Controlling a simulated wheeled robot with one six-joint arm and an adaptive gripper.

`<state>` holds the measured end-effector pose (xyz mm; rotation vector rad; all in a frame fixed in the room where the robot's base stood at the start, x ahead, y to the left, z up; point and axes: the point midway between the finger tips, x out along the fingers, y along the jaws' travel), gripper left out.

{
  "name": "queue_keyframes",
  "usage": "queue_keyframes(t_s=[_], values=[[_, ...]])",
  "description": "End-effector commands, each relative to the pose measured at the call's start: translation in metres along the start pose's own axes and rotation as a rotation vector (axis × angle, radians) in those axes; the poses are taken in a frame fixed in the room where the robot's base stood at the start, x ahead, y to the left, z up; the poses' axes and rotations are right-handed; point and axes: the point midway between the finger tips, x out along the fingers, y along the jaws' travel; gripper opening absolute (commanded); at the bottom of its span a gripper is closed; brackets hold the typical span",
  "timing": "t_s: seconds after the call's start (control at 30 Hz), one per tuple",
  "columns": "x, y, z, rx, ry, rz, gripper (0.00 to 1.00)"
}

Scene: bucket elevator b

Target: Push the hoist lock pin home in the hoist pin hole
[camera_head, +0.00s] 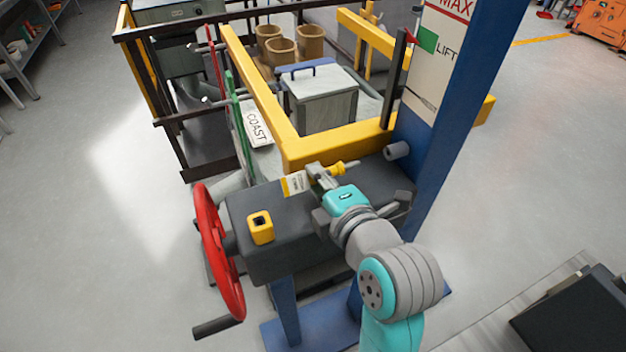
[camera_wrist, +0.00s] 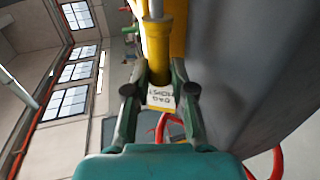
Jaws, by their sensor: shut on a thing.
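My gripper is shut on the pin. A small white label (camera_wrist: 160,97) with black lettering shows between the fingers. A yellow and white label (camera_head: 295,184) lies left of the gripper in the head view. I cannot make out the hoist pin hole or whether the pin touches it.
A grey cylinder (camera_head: 397,150) sits right of the pin, near the blue column (camera_head: 440,110). A yellow block with a dark square opening (camera_head: 260,228) stands on the dark machine top (camera_head: 280,255). A red handwheel (camera_head: 220,252) is at its left. Yellow beams (camera_head: 345,140) pass close behind.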

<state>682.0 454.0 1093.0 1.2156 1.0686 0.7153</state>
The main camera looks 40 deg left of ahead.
Motion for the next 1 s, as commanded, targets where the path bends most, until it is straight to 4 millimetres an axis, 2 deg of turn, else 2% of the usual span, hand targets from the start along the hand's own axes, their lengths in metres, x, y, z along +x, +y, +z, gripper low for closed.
queue_keyframes(t_s=[0.5,1.0], values=[[-0.001,0.001,0.041,0.000,-0.001,0.001,0.00],[0.000,0.000,0.048,0.000,0.001,0.001,0.00]])
